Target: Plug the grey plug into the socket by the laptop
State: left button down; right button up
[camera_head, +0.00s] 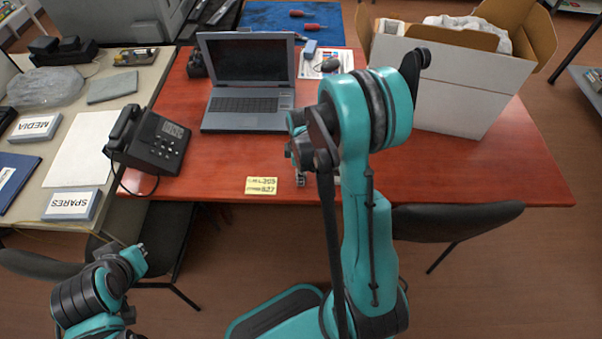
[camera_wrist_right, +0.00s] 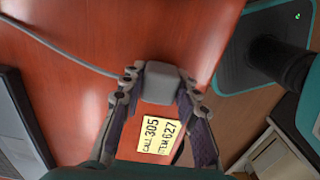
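The grey plug (camera_wrist_right: 162,84) shows in the right wrist view as a rounded grey block between my right fingertips. The fingers of my right gripper (camera_wrist_right: 160,88) meet both its sides. In the head view my right gripper (camera_head: 299,167) is over the table's front part, right of the yellow note, and my arm hides most of it; the plug cannot be made out there. The open laptop (camera_head: 246,100) stands at the back left of the red table. I cannot make out the socket clearly. My left gripper (camera_head: 142,250) is low at the left, off the table; its opening is unclear.
The yellow note (camera_head: 261,186) lies at the table's front edge. A grey cable (camera_wrist_right: 60,48) crosses the table in the wrist view. A black phone (camera_head: 150,142) is left of the laptop. A white box (camera_head: 455,90) stands at the right. The table's right front is clear.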

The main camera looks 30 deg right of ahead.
jog(key=c, duration=0.4)
jog(key=shift+o, duration=1.4)
jog(key=shift+c, duration=0.8)
jog(key=shift+r, duration=0.25)
jog(key=shift+r+p, duration=0.35)
jog(key=shift+p, duration=0.05)
jog(key=shift+r+p, duration=0.85)
jog(key=shift+r, duration=0.4)
jog(key=shift+r+p, duration=1.3)
jog(key=shift+r, duration=0.6)
